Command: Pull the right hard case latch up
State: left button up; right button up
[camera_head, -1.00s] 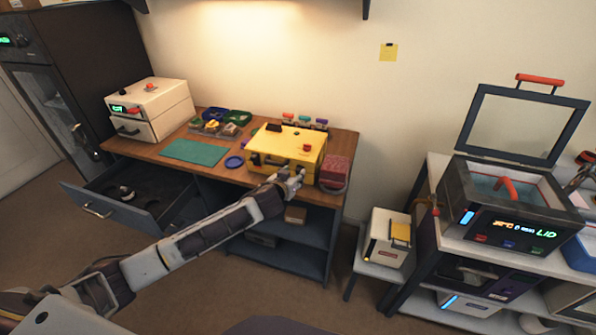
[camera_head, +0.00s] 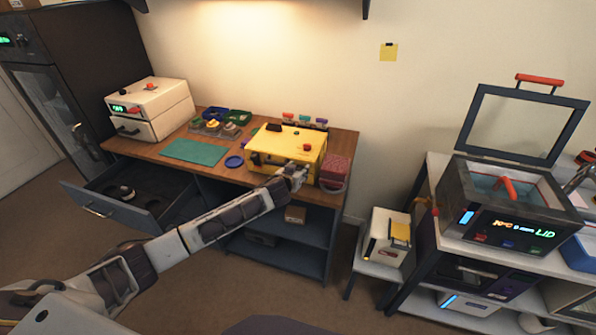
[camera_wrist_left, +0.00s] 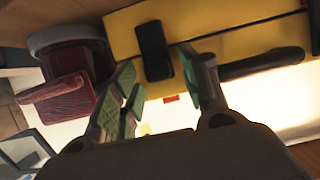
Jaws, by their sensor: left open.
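The yellow hard case (camera_head: 272,141) stands closed on the wooden bench. In the left wrist view its yellow front (camera_wrist_left: 215,35) fills the top, with the black right latch (camera_wrist_left: 154,51) and the dark handle (camera_wrist_left: 262,64). My left gripper (camera_head: 299,175) is at the right part of the case front. In the left wrist view the gripper (camera_wrist_left: 163,78) is open, with one green-padded finger to each side of the latch. I cannot tell whether either pad touches it. The latch is hidden behind my gripper in the head view. My right gripper is not in view.
A blue disc (camera_head: 234,162) and a green mat (camera_head: 194,152) lie left of the case. An open drawer (camera_head: 120,205) juts out at left.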

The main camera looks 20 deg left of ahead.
pick_arm(q)
grip_shut()
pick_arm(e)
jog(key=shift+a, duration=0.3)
pick_arm(q)
jog(key=shift+r, duration=0.1)
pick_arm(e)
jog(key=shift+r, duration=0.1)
pick_arm(q)
jog(key=shift+r+p, duration=0.75)
jog(key=shift+r, duration=0.2)
jog(key=shift+w+r, duration=0.1)
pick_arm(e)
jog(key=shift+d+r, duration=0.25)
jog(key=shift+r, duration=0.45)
pick_arm(q)
jog(key=shift+c, duration=0.3)
grip_release()
jog(key=shift+o, duration=0.3)
